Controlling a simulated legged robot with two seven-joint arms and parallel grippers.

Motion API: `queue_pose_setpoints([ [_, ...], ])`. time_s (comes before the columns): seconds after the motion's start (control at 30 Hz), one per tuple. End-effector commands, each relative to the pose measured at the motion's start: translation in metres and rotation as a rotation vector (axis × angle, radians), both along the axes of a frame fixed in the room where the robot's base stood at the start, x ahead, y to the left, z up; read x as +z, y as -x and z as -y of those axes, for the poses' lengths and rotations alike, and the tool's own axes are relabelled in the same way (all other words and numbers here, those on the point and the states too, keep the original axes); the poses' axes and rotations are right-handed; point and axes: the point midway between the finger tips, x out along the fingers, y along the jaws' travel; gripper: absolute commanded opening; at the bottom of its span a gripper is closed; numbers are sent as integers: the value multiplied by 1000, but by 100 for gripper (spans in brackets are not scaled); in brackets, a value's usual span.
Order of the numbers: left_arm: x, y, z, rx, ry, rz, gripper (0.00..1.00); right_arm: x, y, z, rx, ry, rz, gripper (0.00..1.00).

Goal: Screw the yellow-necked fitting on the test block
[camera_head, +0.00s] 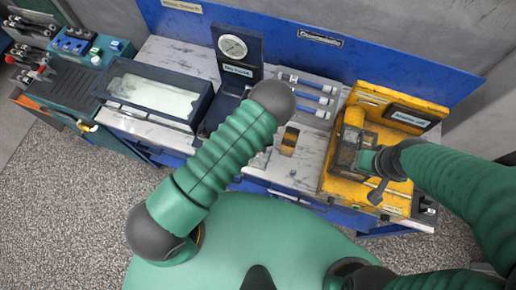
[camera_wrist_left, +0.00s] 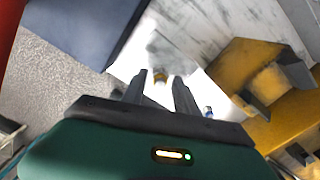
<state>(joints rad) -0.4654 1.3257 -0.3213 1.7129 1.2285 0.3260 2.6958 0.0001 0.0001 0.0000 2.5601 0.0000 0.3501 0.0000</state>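In the left wrist view, my left gripper (camera_wrist_left: 158,92) has its two dark fingers apart. A small brass-yellow piece (camera_wrist_left: 160,75) shows between the fingertips, narrower than the gap, with a blurred grey shape beyond it. It may be the yellow-necked fitting; I cannot make out its full form. In the head view, my left arm hides that gripper. The yellow test station (camera_head: 402,97) stands at the right of the bench, with a dark-framed block (camera_head: 348,150) on it. My right gripper (camera_head: 366,161) is at this block; its fingers are not clear.
A gauge stand (camera_head: 233,47) stands at the back. Blue-marked cylinders (camera_head: 312,84) lie in a rack beside it. A tray of pale fluid (camera_head: 150,98) is left. A small brown-yellow block (camera_head: 289,140) sits on the marble bench (camera_head: 297,170), partly clear around it.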

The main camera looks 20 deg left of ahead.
Motion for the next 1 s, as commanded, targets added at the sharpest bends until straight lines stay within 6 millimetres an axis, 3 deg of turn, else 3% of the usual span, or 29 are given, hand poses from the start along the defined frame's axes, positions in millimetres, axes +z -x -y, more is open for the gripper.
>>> queue_pose_setpoints([
  [0.3,26,0,0,1,1,0,35,21,0,0,0,0,0,36],
  [0.53,25,0,0,1,0,0,35,20,0,0,0,0,0,36],
  [0.77,25,0,0,1,0,0,61,20,0,0,0,0,0,36],
  [1.0,25,0,0,0,0,0,61,20,0,0,0,0,0,36],
])
